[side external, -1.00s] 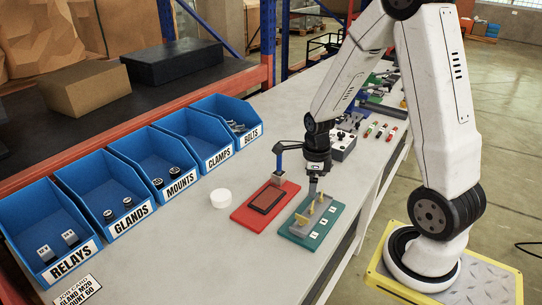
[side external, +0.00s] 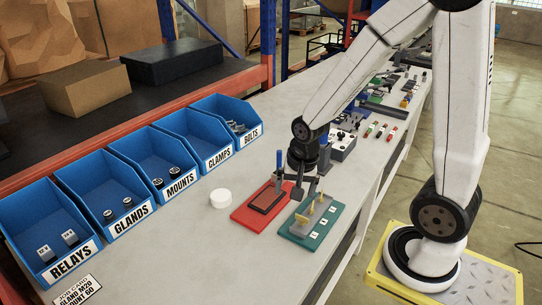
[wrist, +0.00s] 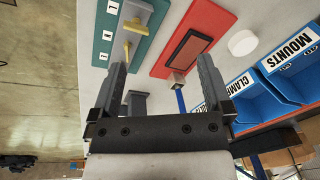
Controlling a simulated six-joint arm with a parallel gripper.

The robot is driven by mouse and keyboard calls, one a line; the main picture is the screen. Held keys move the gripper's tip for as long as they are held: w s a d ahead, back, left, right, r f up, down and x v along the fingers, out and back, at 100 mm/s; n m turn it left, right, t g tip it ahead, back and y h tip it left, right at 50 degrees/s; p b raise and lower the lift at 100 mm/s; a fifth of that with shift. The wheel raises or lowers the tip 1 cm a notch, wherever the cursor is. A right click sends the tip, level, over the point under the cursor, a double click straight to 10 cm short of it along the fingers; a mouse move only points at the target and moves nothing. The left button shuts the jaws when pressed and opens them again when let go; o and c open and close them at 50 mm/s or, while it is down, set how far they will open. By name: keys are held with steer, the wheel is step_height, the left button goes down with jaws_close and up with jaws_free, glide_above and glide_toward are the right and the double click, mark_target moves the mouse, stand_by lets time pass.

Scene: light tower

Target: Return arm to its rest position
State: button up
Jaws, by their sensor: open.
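My gripper (side external: 298,190) is open and empty, pointing down above the far side of the two plates; its spread fingers also show in the wrist view (wrist: 161,64). The teal plate (side external: 322,236) carries a grey block with brass-coloured upright pieces (side external: 311,215) and a row of white labels. The red plate (side external: 243,215) beside it has a dark rectangular pad (side external: 267,199). A blue-handled upright piece (side external: 279,162) with a metallic block is at the red plate's far end. My gripper appears clear of the brass pieces in the wrist view.
A row of blue bins (side external: 133,187) lines the back left, with a white round piece (side external: 221,198) in front. A job card (side external: 75,289) lies at the near left. Farther along the bench are a switch box (side external: 343,146) and several small parts. Open bench surrounds the plates.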

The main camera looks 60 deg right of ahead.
steer(key=a+n, duration=0.1)
steer(key=n, duration=0.2)
steer(key=s+a+r+n, duration=0.1)
steer(key=a+n, duration=0.1)
steer(key=n, duration=0.2)
steer(key=a+n, duration=0.2)
steer(key=n, duration=0.2)
steer(key=shift+s+r+t, duration=0.25)
steer(key=shift+r+t, duration=0.1)
steer(key=shift+t, duration=0.05)
